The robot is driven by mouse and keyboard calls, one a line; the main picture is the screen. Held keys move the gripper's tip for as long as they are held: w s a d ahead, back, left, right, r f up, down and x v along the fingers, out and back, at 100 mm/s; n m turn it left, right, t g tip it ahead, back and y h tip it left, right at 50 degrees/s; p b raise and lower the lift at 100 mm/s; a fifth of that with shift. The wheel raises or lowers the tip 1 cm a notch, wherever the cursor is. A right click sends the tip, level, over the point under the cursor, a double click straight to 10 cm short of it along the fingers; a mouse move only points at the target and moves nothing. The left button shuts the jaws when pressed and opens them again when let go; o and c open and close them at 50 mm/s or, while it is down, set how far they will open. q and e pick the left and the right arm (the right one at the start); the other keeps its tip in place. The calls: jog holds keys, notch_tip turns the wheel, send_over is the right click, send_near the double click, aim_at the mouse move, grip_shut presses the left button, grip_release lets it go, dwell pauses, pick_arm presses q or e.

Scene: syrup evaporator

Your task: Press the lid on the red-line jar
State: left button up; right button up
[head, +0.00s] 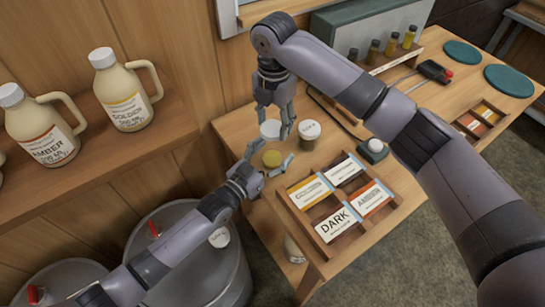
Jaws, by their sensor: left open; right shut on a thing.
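A small jar with a yellow-amber top (272,158) stands near the left end of the wooden table. My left gripper (268,162) is open, with its fingers around this jar's sides; whether they touch it I cannot tell. My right gripper (276,120) points down just behind the jar. It is shut on a white round lid (270,129), partly hidden by the fingers. A brown jar with a white lettered top (309,131) stands just right of the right gripper. No red line is readable on either jar.
A wooden tray (318,246) of label cards lies to the right on the table (262,222). A grey device (374,151) with a pale knob stands behind it. Sample vials (391,43) line the back. Jugs (128,90) stand on the left shelf; metal drums (205,265) are below.

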pick_arm(q)
jog(key=shift+c, duration=0.3)
grip_shut()
dwell(0.6)
